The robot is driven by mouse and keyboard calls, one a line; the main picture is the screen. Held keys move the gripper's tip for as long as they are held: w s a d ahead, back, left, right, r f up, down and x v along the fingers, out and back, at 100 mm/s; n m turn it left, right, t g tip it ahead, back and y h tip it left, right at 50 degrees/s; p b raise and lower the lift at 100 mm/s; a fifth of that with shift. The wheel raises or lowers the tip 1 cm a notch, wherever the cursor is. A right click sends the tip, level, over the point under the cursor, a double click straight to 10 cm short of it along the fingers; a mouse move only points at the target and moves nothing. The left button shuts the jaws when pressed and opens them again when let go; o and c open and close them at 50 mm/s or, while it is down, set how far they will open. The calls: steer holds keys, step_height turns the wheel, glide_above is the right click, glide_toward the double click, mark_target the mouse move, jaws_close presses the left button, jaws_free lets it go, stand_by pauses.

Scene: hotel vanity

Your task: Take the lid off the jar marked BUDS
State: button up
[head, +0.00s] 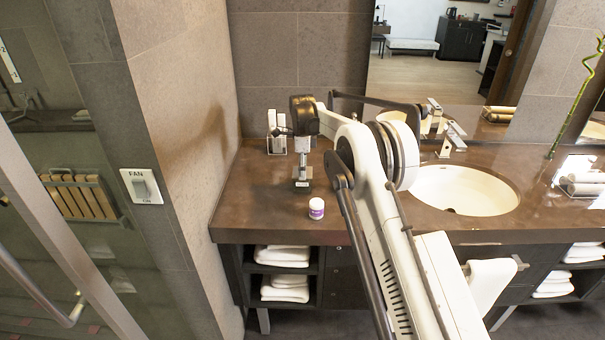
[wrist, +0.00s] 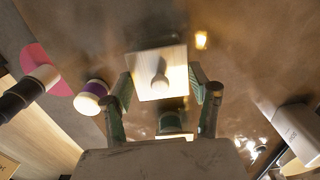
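A jar (head: 303,184) with a small pale label stands on the brown counter, below my gripper (head: 303,148); its lettering is too small to read. In the wrist view, a pale square lid (wrist: 148,88) with a round knob (wrist: 159,80) shows between the fingers of my gripper (wrist: 162,75). The fingers are spread, one at each side of the lid, with the knob untouched between them. I cannot tell whether the fingers touch the lid's edges. The jar's body is mostly hidden.
A small white container with a purple label (head: 316,208) stands near the counter's front edge; it also shows in the wrist view (wrist: 92,97). White upright items (head: 272,122) stand behind my gripper. The sink (head: 465,190) is to the right.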

steer(key=c, duration=0.3)
steer(key=shift+r, duration=0.1)
